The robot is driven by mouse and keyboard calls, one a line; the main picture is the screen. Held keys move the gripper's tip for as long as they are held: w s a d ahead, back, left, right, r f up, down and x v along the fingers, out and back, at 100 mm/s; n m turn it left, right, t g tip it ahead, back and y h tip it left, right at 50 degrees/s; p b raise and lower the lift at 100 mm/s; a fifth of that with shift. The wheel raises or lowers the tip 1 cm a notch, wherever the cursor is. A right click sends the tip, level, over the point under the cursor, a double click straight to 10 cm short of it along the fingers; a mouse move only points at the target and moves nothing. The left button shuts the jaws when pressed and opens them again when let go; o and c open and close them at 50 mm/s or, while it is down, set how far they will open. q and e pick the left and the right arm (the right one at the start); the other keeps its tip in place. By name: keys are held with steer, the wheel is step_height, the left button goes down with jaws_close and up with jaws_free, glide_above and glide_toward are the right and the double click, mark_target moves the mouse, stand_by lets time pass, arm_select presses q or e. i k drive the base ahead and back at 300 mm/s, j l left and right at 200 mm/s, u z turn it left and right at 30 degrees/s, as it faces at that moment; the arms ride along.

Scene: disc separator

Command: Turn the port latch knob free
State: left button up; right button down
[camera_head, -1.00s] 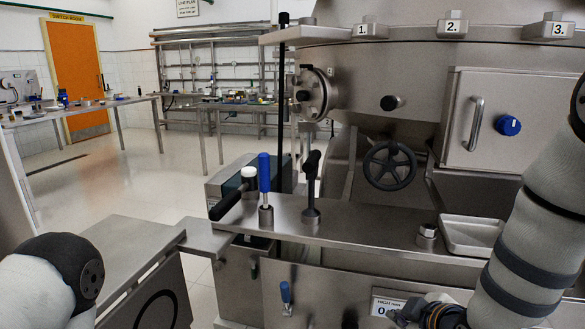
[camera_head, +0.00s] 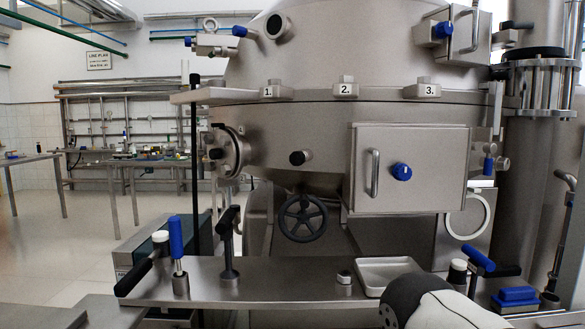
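A round flanged port (camera_head: 236,151) sits on the left side of the steel separator body. A small dark knob (camera_head: 214,154) shows at its left edge; I cannot tell whether it is the port latch knob or how far it is turned. Another black knob (camera_head: 300,157) sticks out of the body to the right of the port. Neither knob is touched by anything. Neither of my grippers is in view. Part of my own arm shows at the bottom right, with its gripper hidden or out of frame.
A steel ledge (camera_head: 265,285) in front carries a blue-handled lever (camera_head: 177,245), a black lever (camera_head: 229,245) and a shallow tray (camera_head: 388,270). A black handwheel (camera_head: 303,218) and a box door with a blue knob (camera_head: 401,172) are on the machine. Open floor lies left.

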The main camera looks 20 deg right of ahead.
mark_target(401, 172)
steer(key=z, duration=1.3)
steer(key=i+l+u, duration=0.5)
steer(key=l, duration=0.25)
steer(key=i+l+u, duration=0.25)
steer(key=i+l, duration=0.1)
steer(key=l, duration=0.1)
